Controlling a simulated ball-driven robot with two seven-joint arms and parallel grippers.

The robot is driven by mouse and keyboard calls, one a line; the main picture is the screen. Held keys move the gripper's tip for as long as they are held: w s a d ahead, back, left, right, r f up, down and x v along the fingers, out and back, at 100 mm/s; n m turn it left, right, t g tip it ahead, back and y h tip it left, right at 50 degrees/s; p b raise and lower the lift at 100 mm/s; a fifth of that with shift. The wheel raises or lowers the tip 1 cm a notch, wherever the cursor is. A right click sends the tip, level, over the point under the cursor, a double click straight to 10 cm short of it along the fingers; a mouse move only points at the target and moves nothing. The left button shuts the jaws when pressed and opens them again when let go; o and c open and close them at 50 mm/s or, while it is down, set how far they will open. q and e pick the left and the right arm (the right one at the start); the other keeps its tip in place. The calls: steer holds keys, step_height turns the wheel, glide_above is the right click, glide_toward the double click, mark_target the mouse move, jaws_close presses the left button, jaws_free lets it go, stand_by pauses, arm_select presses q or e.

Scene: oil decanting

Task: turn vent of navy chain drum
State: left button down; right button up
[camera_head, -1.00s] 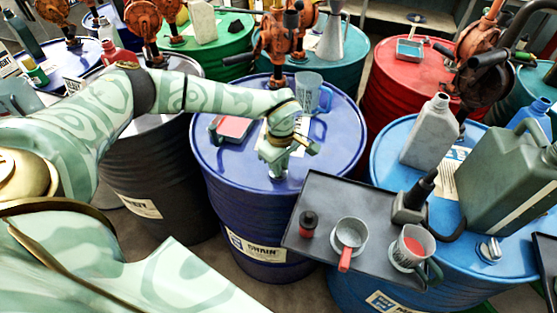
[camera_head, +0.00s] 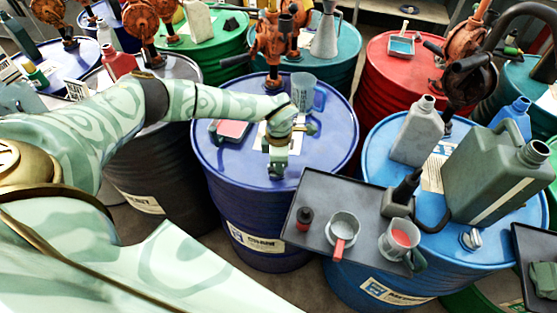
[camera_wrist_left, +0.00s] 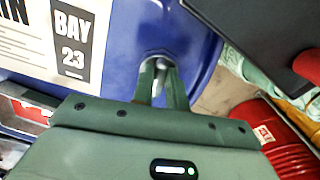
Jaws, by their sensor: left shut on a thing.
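The navy chain drum (camera_head: 325,145) stands in the middle of the head view, with "CHAIN" on its side label. My left arm reaches over it from the left. My left gripper (camera_head: 277,172) points down at the near part of the lid. In the left wrist view my left gripper (camera_wrist_left: 160,82) is shut on the vent (camera_wrist_left: 158,62), a small pale metal fitting near the lid's rim. The fingers cover much of the vent, and in the head view the gripper hides most of it. My right gripper is not in view.
On the navy lid are a rotary pump (camera_head: 272,50), a clear jug (camera_head: 303,92) and a red-and-grey tray (camera_head: 231,130). A dark tray (camera_head: 322,190) with cups sits close at the right. A blue drum (camera_head: 375,160) with cans stands beyond it.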

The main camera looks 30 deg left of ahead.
arm_select(q)
steer(key=shift+w+r+n, duration=0.1)
steer(key=shift+n, duration=0.2)
steer(key=c, duration=1.4)
jaws_free()
step_height(320, 180, up, 16)
steer(key=p, duration=0.2)
steer(key=shift+r, duration=0.15)
